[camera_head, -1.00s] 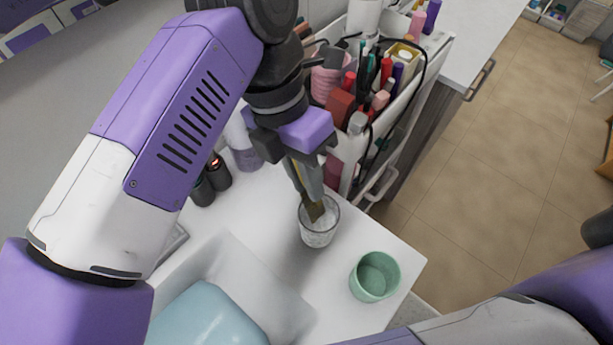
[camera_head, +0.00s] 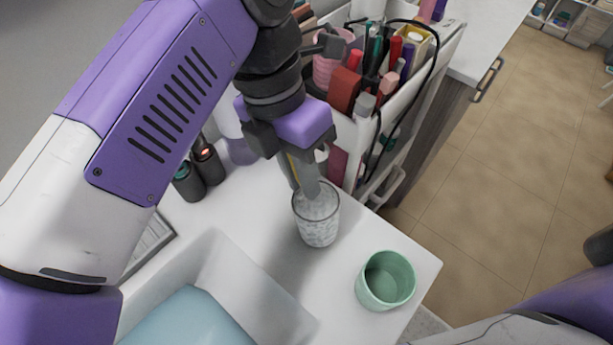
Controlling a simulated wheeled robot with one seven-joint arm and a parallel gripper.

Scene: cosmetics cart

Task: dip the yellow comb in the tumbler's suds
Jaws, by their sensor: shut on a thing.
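My gripper (camera_head: 304,182) is above the clear tumbler (camera_head: 318,228), its fingers pointing down and their tips at the tumbler's rim. It is shut on the yellow comb (camera_head: 293,172), which shows only as a thin yellow strip beside the fingers. The comb's lower end is hidden by the fingers and the tumbler, so I cannot tell how deep it reaches. The tumbler stands upright on the white top, with whitish, frothy-looking contents.
A green cup (camera_head: 386,281) stands to the right of the tumbler, near the edge. Dark bottles (camera_head: 207,162) stand at the left. A crowded white organizer (camera_head: 398,112) is behind the gripper. A white basin (camera_head: 262,293) holding something blue lies at the front.

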